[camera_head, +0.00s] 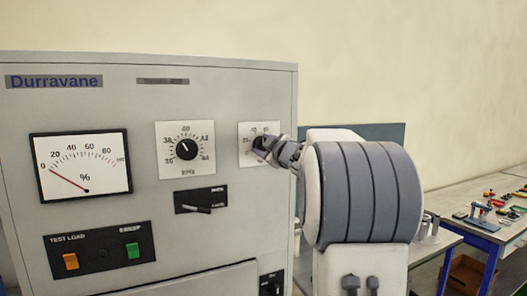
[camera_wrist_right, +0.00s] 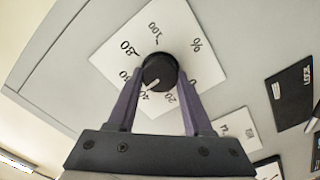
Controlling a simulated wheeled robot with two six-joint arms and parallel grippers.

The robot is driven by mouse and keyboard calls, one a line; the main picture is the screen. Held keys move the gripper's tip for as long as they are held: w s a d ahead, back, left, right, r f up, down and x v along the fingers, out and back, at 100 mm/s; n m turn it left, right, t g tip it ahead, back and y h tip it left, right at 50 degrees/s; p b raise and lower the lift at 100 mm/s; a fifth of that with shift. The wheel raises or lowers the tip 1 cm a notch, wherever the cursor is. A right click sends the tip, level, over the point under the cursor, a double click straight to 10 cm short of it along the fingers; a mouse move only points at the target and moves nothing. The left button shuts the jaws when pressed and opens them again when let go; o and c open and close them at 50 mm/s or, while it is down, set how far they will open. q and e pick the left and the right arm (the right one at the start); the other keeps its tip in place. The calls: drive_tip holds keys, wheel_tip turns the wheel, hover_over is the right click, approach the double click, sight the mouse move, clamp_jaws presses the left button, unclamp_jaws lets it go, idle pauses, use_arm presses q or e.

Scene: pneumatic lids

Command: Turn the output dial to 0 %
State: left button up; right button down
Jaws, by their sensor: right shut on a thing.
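The output dial is a round black knob (camera_wrist_right: 160,68) on a white square plate (camera_wrist_right: 182,22) marked with % and numbers up to 100. In the right wrist view its white pointer line points near the 40 mark. My right gripper (camera_wrist_right: 158,78) is shut on the knob, one finger on each side. In the head view the gripper (camera_head: 265,149) covers most of the knob, and the plate (camera_head: 246,129) shows around it. My left gripper is not in view.
The grey panel also carries a % meter (camera_head: 83,165) with its needle near 0, another dial (camera_head: 186,149), a toggle lever (camera_head: 200,208), and orange (camera_head: 71,261) and green (camera_head: 132,250) switches. A bench with tools (camera_head: 490,240) stands at the right.

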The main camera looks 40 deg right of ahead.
drive_tip(key=n+b, duration=0.1)
drive_tip(key=n, duration=0.3)
drive_tip(key=n+b, duration=0.2)
drive_tip(key=n, duration=0.2)
drive_tip(key=n+b, duration=0.2)
drive_tip(key=n, duration=0.2)
drive_tip(key=shift+f, duration=0.4)
drive_tip(key=n+b, duration=0.3)
drive_tip(key=n, duration=0.3)
drive_tip(key=shift+f, duration=0.1)
drive_tip(key=n+b, duration=0.2)
drive_tip(key=n, duration=0.3)
drive_tip(key=shift+d, duration=0.1)
drive_tip(key=shift+n, duration=0.3)
drive_tip(key=shift+c, duration=1.5)
unclamp_jaws()
